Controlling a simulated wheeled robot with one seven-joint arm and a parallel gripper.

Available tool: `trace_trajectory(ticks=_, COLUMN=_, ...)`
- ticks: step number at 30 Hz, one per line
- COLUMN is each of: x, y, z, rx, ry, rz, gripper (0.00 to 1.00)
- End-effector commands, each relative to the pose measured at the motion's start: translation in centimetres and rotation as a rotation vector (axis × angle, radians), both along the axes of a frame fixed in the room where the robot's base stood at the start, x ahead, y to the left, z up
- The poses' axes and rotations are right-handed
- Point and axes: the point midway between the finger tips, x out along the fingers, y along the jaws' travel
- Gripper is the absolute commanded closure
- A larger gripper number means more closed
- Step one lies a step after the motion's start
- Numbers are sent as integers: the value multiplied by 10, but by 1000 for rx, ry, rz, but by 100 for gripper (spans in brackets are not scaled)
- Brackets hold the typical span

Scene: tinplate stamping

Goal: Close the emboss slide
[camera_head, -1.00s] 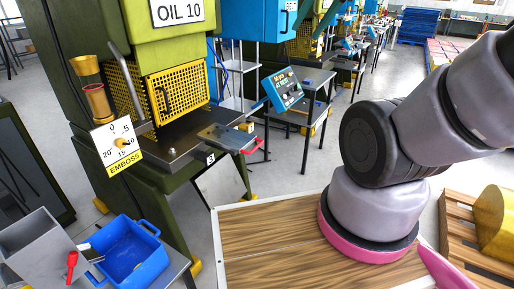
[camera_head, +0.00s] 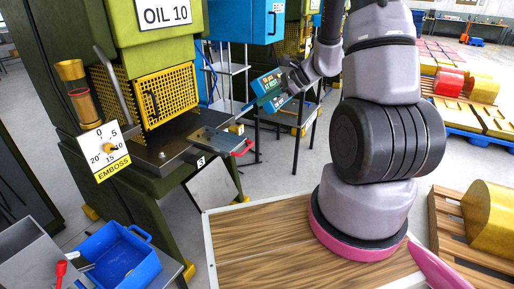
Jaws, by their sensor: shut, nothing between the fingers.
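The green emboss press carries a dial labelled EMBOSS (camera_head: 106,150) and a yellow mesh guard (camera_head: 168,96). Its emboss slide (camera_head: 215,138), a grey metal plate, sticks out to the right of the dark press bed (camera_head: 160,146). A red handle (camera_head: 243,148) is at the slide's outer end. My gripper (camera_head: 247,107) is small in the view, above and behind the slide's outer end, pointing down-left. It appears apart from the handle and is shut and empty.
A blue bin (camera_head: 118,258) and a grey box (camera_head: 28,262) are at the lower left. A brass-coloured cylinder (camera_head: 77,92) stands beside the press. Wooden pallets (camera_head: 455,225) with yellow blocks are at the right.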

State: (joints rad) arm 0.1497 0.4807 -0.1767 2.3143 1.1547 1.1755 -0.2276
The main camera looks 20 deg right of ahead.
Motion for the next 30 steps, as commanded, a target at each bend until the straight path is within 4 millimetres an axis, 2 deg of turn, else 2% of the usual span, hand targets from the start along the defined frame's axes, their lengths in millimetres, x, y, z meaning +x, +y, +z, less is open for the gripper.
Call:
trace_trajectory(ticks=1, x=6, y=-10, z=-28, rx=26, ry=47, rz=-68, gripper=100)
trace_trajectory(ticks=6, x=21, y=-44, z=-107, rx=91, ry=157, rz=-295, gripper=100)
trace_trajectory(ticks=9, x=22, y=-62, z=-147, rx=105, ry=201, rz=-402, gripper=100)
trace_trajectory(ticks=12, x=20, y=-76, z=-175, rx=111, ry=231, rz=-480, gripper=100)
trace_trajectory(ticks=16, x=18, y=-84, z=-192, rx=111, ry=247, rz=-527, gripper=100)
trace_trajectory(ticks=20, x=22, y=-81, z=-201, rx=112, ry=250, rz=-535, gripper=100)
trace_trajectory(ticks=30, x=56, y=-44, z=-242, rx=111, ry=250, rz=-531, gripper=100)
